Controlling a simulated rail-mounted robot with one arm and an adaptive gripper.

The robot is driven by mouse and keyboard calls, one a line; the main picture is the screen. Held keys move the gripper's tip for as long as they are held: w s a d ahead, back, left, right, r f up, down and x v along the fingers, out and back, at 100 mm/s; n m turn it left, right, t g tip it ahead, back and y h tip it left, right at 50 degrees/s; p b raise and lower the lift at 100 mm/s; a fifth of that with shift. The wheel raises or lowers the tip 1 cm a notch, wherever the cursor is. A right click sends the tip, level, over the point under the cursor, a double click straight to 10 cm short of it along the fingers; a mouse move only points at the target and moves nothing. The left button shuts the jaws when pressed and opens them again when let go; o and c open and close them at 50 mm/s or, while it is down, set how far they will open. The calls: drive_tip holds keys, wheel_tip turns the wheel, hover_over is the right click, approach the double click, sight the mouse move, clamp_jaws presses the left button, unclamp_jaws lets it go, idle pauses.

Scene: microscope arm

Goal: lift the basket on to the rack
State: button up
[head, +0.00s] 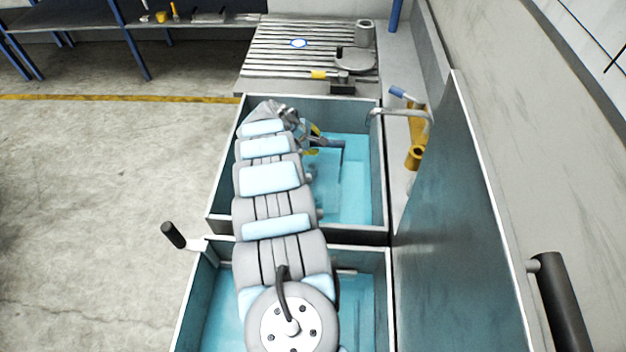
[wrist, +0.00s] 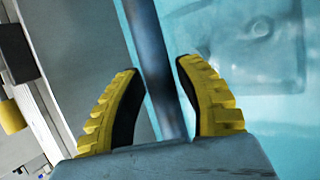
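My gripper (head: 308,143) has yellow and black fingers and is low over the far blue tank. In the wrist view, the open fingers (wrist: 158,85) stand on either side of a dark grey bar (wrist: 157,50), probably the basket's handle. A gap shows on the bar's left, and the right finger is close to it. In the head view, a grey bar (head: 328,143) runs right from the gripper. The basket's body is not clear; a blurred shape (wrist: 250,40) shows through the water. The slatted grey rack (head: 275,62) lies behind the far tank.
The rack bears a blue-white ring (head: 299,43), a round grey piece (head: 355,60), a cylinder (head: 365,32) and a yellow-ended tool (head: 319,75). A bent pipe (head: 405,112) stands at the tank's right. A raised panel (head: 455,200) is further right. A near tank (head: 388,300) lies under my arm.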

clamp_jaws()
